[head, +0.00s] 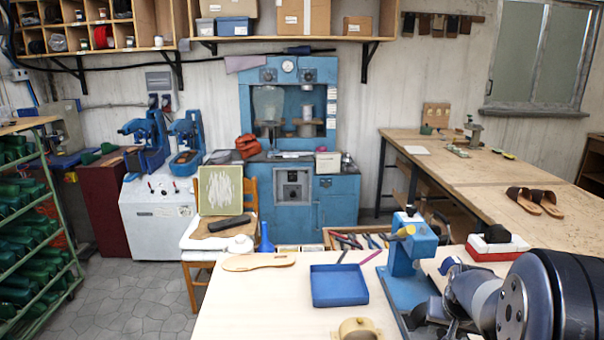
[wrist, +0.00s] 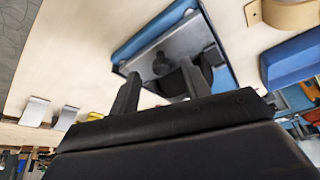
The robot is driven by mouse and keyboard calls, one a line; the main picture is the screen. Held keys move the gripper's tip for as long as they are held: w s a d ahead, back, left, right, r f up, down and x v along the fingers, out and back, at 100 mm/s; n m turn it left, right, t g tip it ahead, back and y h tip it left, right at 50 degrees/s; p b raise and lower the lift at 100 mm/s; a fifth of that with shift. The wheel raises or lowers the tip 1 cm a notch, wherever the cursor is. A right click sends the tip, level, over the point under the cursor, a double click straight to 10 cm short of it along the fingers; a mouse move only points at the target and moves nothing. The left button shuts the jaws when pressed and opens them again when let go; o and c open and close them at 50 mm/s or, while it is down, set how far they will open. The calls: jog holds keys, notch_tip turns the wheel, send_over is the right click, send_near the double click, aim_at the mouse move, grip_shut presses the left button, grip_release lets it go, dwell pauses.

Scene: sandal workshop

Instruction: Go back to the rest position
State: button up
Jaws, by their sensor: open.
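My gripper (wrist: 161,72) is open in the wrist view, its two dark fingers apart with nothing held between them. Beyond the fingers is a blue-edged base with a grey metal plate (wrist: 150,68) and a dark round knob; I cannot tell how far off it is. In the head view my arm reaches in from the lower right, low over the bench beside a blue hand press (head: 408,262). My gripper's fingers are not clear there, mostly hidden by the press and my own arm.
A pale workbench (head: 250,310) holds a blue tray (head: 338,286), a tan sole (head: 258,262), a small tan round object (head: 358,329) and a red-and-white box with a black top (head: 497,243). A drawer of tools (head: 357,238) lies behind. The bench's left front is clear.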

jog(key=shift+w+d+f, duration=0.1)
jog(key=shift+w+f, duration=0.1)
jog(key=shift+f, duration=0.45)
jog(key=shift+w+p, duration=0.35)
jog(key=shift+w, duration=0.65)
